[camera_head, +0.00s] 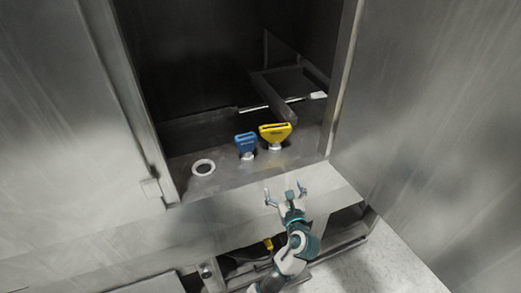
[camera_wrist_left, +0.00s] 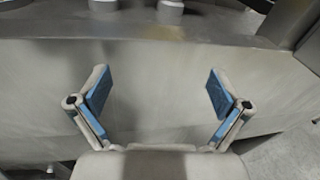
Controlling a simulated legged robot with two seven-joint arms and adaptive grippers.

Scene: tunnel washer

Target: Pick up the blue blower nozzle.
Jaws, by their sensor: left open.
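The blue blower nozzle (camera_head: 246,143) stands upright in a fitting on the ledge of the machine opening, in the head view. A similar yellow nozzle (camera_head: 275,133) stands close on its right. My left gripper (camera_head: 285,193) is open and empty, in front of the ledge, lower than and to the right of the blue nozzle. In the left wrist view the open fingers (camera_wrist_left: 158,95) face the plain metal front. White fittings (camera_wrist_left: 171,5) show at the top edge there, but the blue nozzle itself does not show. My right gripper is not in view.
An empty white ring (camera_head: 203,167) sits on the ledge left of the blue nozzle. Metal walls (camera_head: 345,80) flank the dark opening. A rod with a white end (camera_head: 318,95) lies behind the nozzles. The ledge's front face lies below them.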

